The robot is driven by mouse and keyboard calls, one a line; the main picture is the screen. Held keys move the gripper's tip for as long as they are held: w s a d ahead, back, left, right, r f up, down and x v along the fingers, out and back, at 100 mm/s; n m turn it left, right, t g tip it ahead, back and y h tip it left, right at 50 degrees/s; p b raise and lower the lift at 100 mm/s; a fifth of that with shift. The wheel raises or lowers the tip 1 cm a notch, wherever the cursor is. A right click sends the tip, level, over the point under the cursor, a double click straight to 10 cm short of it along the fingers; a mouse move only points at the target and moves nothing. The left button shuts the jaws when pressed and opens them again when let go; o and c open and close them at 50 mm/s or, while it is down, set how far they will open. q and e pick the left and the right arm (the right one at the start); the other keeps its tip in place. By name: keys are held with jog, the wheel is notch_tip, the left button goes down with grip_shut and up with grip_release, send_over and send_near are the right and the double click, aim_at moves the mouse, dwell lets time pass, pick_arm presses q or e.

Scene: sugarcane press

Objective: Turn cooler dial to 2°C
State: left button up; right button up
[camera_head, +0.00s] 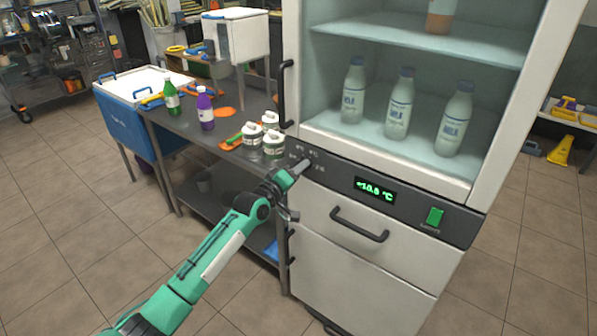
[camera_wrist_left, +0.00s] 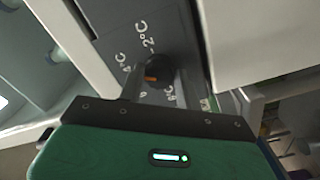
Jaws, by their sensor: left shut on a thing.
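The cooler is a tall white cabinet with a dark control panel (camera_head: 336,176) across its front. My left gripper (camera_head: 303,166) reaches the left end of this panel and is shut on the dial. In the left wrist view the dark dial (camera_wrist_left: 157,76), with an orange mark, sits between the fingers. Around it are white temperature labels, one reading 2°C; others are partly hidden. A green digital display (camera_head: 375,190) shows a °C value whose sign and digits are hard to read. My right gripper is not in view.
A green switch (camera_head: 433,217) and a drawer handle (camera_head: 359,224) are on the cooler front. Several milk bottles (camera_head: 398,103) stand inside. A metal table (camera_head: 180,122) with a green bottle (camera_head: 171,98), purple bottle (camera_head: 205,111) and several jars (camera_head: 252,136) stands left of it.

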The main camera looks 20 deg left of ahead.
pick_arm(q)
jog(key=m, duration=0.5)
jog(key=m+p, duration=0.1)
jog(key=m, duration=0.5)
jog(key=shift+a+f+m, duration=0.15)
jog(key=shift+f+m, duration=0.05)
jog(key=shift+m, duration=0.1)
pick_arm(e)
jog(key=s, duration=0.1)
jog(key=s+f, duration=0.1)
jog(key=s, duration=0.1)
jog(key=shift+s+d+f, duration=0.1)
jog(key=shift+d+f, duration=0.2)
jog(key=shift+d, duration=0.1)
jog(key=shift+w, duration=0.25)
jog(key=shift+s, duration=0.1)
